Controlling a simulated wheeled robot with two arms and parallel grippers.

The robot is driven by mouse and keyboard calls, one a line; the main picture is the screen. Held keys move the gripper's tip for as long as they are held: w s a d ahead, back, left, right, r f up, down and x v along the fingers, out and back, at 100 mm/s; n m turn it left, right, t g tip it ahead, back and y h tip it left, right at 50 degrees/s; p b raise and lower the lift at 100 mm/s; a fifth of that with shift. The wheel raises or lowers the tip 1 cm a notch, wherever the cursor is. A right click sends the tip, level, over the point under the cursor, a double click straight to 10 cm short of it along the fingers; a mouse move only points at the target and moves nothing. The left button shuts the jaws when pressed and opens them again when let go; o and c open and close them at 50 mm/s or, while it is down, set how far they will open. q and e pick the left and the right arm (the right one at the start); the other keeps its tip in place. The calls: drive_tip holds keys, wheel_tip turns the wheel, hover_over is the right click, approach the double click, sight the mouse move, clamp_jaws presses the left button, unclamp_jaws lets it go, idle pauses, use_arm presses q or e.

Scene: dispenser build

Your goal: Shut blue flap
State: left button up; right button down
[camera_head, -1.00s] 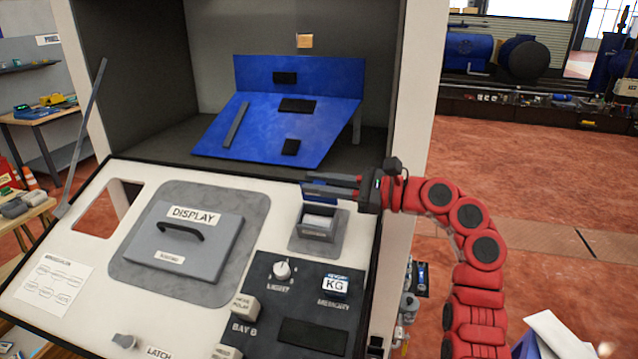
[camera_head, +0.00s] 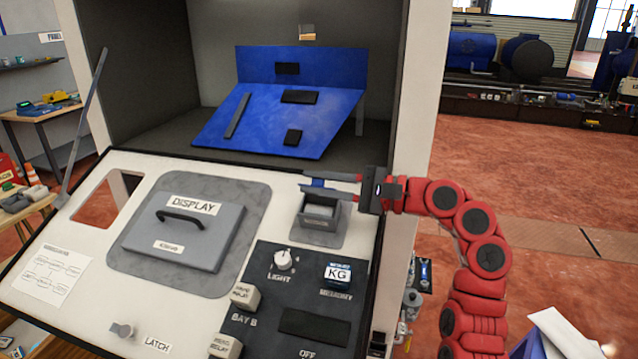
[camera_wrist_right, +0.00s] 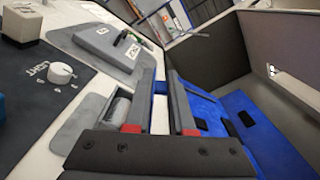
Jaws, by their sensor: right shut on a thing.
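The small blue flap (camera_head: 318,183) is at the back edge of a grey open-topped chute box (camera_head: 320,212) on the white sloping panel. My right gripper (camera_head: 306,181) reaches in from the right, just above and behind the box, shut on the flap. In the right wrist view, the flap (camera_wrist_right: 160,88) shows as a blue strip between the two grey fingers of my right gripper (camera_wrist_right: 162,76). The fingers hide part of it, and its exact tilt is hard to tell. The box's opening shows in the head view. My left gripper is not in view.
A larger blue sloping plate (camera_head: 275,122) with black pads lies in the cabinet behind. A grey DISPLAY lid (camera_head: 183,234) with a black handle is left of the box. A black control plate (camera_head: 305,290) with a knob and buttons is in front.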

drive_tip(key=shift+s+f+n, duration=0.15)
drive_tip(key=shift+f+n, duration=0.05)
drive_tip(key=shift+n, duration=0.2)
drive_tip(key=c, duration=0.8)
unclamp_jaws()
drive_tip(key=shift+c, duration=0.2)
drive_tip(key=b+v, duration=0.4)
drive_tip(key=v, duration=1.3)
drive_tip(key=shift+d+b, duration=0.15)
drive_tip(key=shift+b, duration=0.2)
